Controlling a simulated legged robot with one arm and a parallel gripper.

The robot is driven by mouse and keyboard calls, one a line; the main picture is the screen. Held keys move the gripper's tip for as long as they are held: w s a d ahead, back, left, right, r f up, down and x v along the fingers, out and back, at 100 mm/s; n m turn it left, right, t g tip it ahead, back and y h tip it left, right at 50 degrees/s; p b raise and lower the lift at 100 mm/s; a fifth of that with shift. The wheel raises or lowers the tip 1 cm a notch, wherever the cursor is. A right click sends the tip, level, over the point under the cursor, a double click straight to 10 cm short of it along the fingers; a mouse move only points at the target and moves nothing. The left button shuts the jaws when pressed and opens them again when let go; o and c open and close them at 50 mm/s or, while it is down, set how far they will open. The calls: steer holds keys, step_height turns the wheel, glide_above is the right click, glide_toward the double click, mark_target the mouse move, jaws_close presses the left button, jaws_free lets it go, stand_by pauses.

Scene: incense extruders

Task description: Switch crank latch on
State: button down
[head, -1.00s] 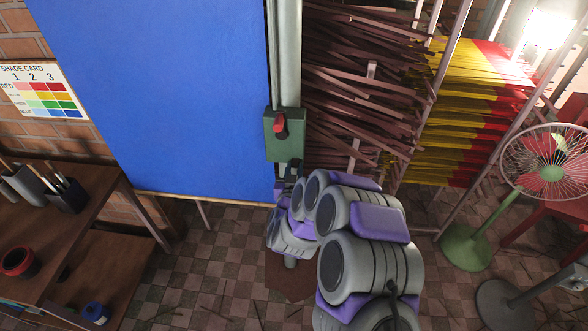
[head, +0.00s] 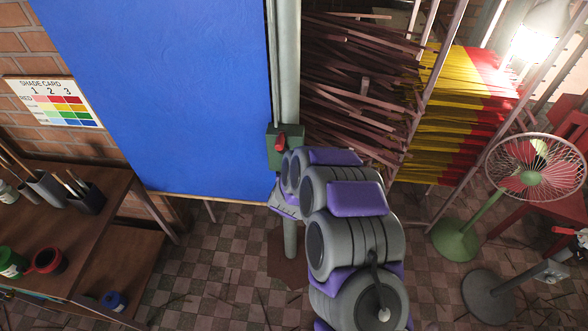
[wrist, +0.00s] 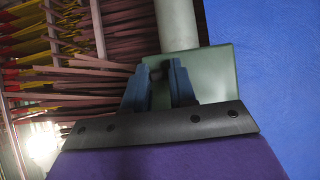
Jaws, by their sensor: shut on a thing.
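The crank latch is a red lever (head: 281,143) on the front of a green box (head: 272,131). The box is fixed to a grey upright pipe beside a blue board. In the head view my arm links hide the gripper tips and the lower part of the box. In the wrist view my gripper (wrist: 160,75) has its two dark blue fingers close together in front of the green box (wrist: 215,65). The fingers are shut on the crank latch, of which only a small dark bit shows between them. The red part is not visible there.
The blue board (head: 160,90) stands left of the pipe (head: 286,60). Racks of brown sticks (head: 355,90) and yellow-red sticks (head: 460,110) stand to the right. A green fan (head: 530,165) is further right. A wooden bench (head: 110,205) is at the left. Checkered floor lies open between.

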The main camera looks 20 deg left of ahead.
steer(key=shift+w+a+r+g+p, duration=0.15)
steer(key=shift+r+g+p, duration=0.65)
steer(key=shift+p, duration=2.4)
steer(key=shift+w+g+p, duration=0.1)
steer(key=shift+g+p, duration=0.2)
steer(key=shift+p, duration=0.9)
steer(key=p, duration=0.3)
steer(key=shift+w+g+p, duration=0.15)
steer(key=shift+g+p, duration=0.2)
steer(key=shift+g, duration=0.05)
steer(key=c, duration=1.4)
jaws_free()
steer(key=o, duration=0.5)
steer(key=shift+a+f+h, duration=0.15)
steer(key=shift+f+h, duration=0.05)
steer(key=shift+h, duration=0.1)
